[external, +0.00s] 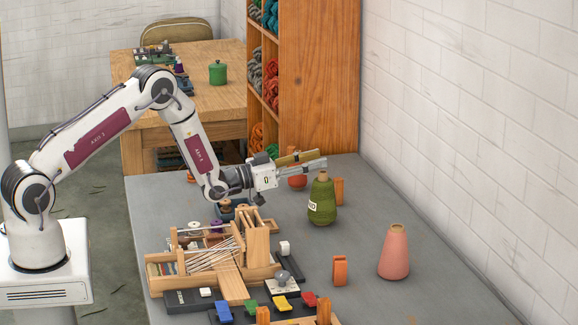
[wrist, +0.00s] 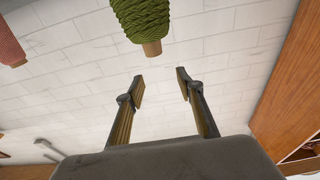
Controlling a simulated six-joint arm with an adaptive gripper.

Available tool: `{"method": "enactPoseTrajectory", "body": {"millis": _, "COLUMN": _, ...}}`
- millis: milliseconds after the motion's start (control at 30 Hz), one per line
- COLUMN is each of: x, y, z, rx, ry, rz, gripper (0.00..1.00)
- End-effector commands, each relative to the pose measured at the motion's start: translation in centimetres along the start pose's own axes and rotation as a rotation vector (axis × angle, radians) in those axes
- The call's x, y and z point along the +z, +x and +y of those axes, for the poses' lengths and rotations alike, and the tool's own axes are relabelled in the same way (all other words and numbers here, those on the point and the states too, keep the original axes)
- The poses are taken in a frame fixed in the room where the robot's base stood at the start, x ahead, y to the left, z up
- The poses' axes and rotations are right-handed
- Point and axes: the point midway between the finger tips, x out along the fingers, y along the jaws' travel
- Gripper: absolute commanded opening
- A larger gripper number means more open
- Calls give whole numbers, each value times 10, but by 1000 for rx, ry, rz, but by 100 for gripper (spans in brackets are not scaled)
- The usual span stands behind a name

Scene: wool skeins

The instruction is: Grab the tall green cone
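The tall green cone (external: 322,203) stands upright on the grey table, with a white label on its side and a tan top. In the wrist view the green cone (wrist: 144,22) shows upside down at the top, just beyond my fingertips and partly cut off by the frame edge. My gripper (external: 322,164) is level with the cone's upper part in the external view, fingers pointing right. In the wrist view my gripper (wrist: 160,84) has its two fingers spread apart with nothing between them.
A pink cone (external: 394,254) stands to the right of the green one, and also shows in the wrist view (wrist: 8,45). A reddish item (external: 297,182) and an orange block (external: 339,191) are close behind the green cone. A wooden loom (external: 215,255) stands at the left front.

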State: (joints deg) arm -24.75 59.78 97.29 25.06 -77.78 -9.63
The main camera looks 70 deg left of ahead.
Motion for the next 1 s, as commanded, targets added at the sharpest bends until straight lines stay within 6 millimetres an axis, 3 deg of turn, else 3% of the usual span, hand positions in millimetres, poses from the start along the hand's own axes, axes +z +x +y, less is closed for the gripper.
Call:
{"method": "enactPoseTrajectory", "body": {"millis": 367, "x": 4, "y": -1, "z": 0, "rx": 0, "ry": 0, "rz": -1, "gripper": 37}}
{"method": "enactPoseTrajectory", "body": {"millis": 833, "x": 48, "y": -7, "z": 0, "rx": 0, "ry": 0, "rz": -2, "gripper": 37}}
{"method": "enactPoseTrajectory", "body": {"millis": 1000, "x": 46, "y": 10, "z": 0, "rx": 1, "ry": 2, "rz": 0, "gripper": 37}}
